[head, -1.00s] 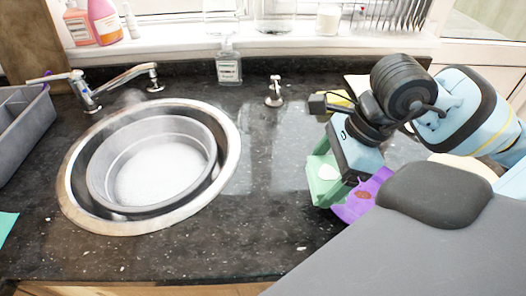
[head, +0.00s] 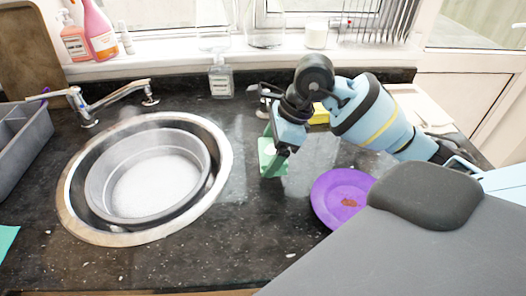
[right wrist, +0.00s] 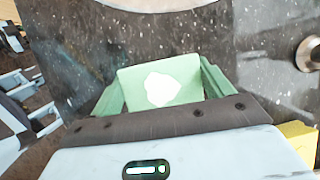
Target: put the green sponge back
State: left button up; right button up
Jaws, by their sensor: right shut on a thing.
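The green sponge (head: 268,156) is pale green with a white patch on its face. It also shows in the right wrist view (right wrist: 160,84), between the two fingers. My right gripper (head: 272,163) is shut on it, over the counter to the right of the sink. I cannot tell from the head view whether the sponge touches the counter. My left gripper is not in view.
The round sink (head: 78,222) holds a grey basin (head: 100,197) with suds. A purple plate (head: 325,205) with a brown stain lies right of the gripper. A yellow thing (head: 320,115) sits behind my right arm. A grey divided caddy (head: 32,150) stands at the left. Dark counter (head: 245,225) between sink and plate is clear.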

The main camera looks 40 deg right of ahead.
aim_at(262, 142)
jog(key=shift+w+f, duration=0.15)
jog(key=shift+w, duration=1.3)
jog(key=shift+w+f, duration=0.2)
jog(key=shift+f+p, duration=0.3)
jog(key=shift+f, duration=1.3)
jog(key=shift+f, duration=0.15)
jog(key=o, duration=0.9)
jog(key=shift+c, duration=0.2)
jog(key=v, duration=1.2)
jog(key=shift+s+a, duration=0.1)
jog(key=shift+s, duration=0.05)
